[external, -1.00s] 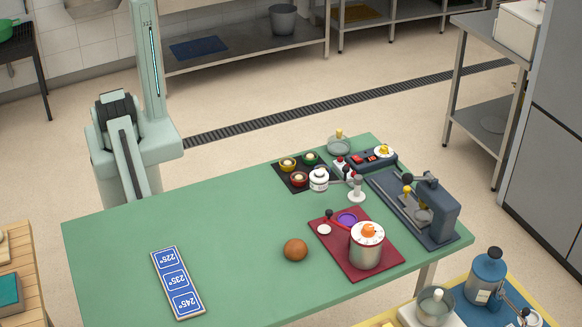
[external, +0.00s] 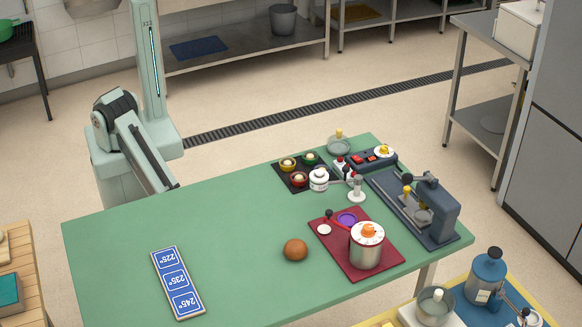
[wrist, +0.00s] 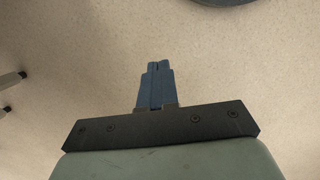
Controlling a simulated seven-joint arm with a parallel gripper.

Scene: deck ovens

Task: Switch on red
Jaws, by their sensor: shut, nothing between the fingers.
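A dark control box (external: 373,158) with red switches and a yellow-and-white knob sits at the table's far right corner. Whether its switches are on is too small to tell. A dark tray (external: 280,178) left of it holds small pots, one of them red (external: 299,179). My gripper (wrist: 158,66) is shut and empty in the wrist view, with bare floor beyond its blue fingers. In the external view my arm slopes down to the table's far left edge, well away from the box, and the gripper itself cannot be made out.
A red board (external: 335,250) with a pot and a grey press (external: 440,208) stand at the right.

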